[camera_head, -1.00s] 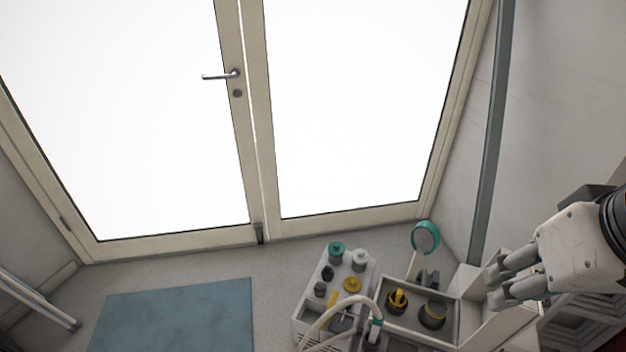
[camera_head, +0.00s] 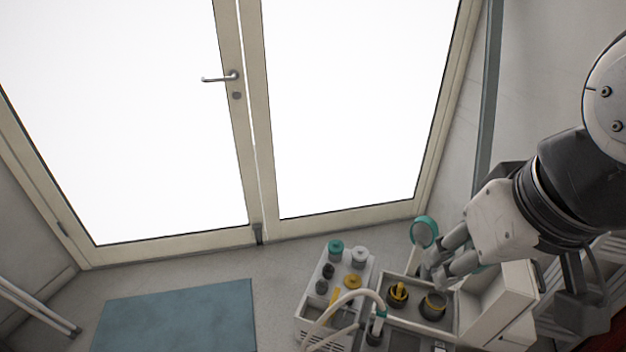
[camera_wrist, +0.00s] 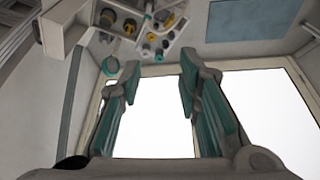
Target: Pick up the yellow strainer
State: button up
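The yellow piece that looks like the strainer (camera_head: 398,291) sits in a dark round cup in the left part of a grey tray on the compressor unit. In the wrist view the yellow piece (camera_wrist: 129,27) shows near the top, beyond the fingers. A dark cup with a yellow rim (camera_head: 433,306) stands to its right in the same tray. My gripper (camera_head: 436,268) is above and to the right of the yellow piece, apart from it. In the wrist view my gripper (camera_wrist: 158,72) has its two teal-padded fingers spread wide with nothing between them.
A grey box (camera_head: 309,315) with several knobs, one yellow, stands left of the tray. A pale hose (camera_head: 350,299) arches in front. A round teal-rimmed gauge (camera_head: 423,231) stands behind the tray, near my fingers. A blue mat (camera_head: 180,317) lies on the floor at left.

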jog(key=o, duration=0.3)
jog(key=shift+w, duration=0.1)
jog(key=shift+o, duration=0.2)
jog(key=m+g+h+b, duration=0.1)
jog(key=m+g+b, duration=0.4)
jog(key=m+b, duration=2.05)
send_over(401, 285)
jog(key=a+b, duration=0.1)
jog(key=b, duration=0.1)
notch_tip(401, 285, down, 59)
jog(key=shift+w+r+n, duration=0.1)
jog(key=shift+w+n, duration=0.05)
jog(key=shift+n, duration=1)
jog(key=shift+d+f+b, duration=0.2)
jog(key=shift+f+b, duration=0.35)
jog(key=shift+f, duration=0.45)
jog(key=shift+d+f+b, duration=0.15)
jog(key=shift+f+b, duration=0.35)
jog(key=shift+f, duration=0.45)
jog(key=shift+d+f+b, duration=0.2)
jog(key=shift+f+b, duration=0.35)
jog(key=shift+f, duration=0.45)
jog(key=c, duration=1)
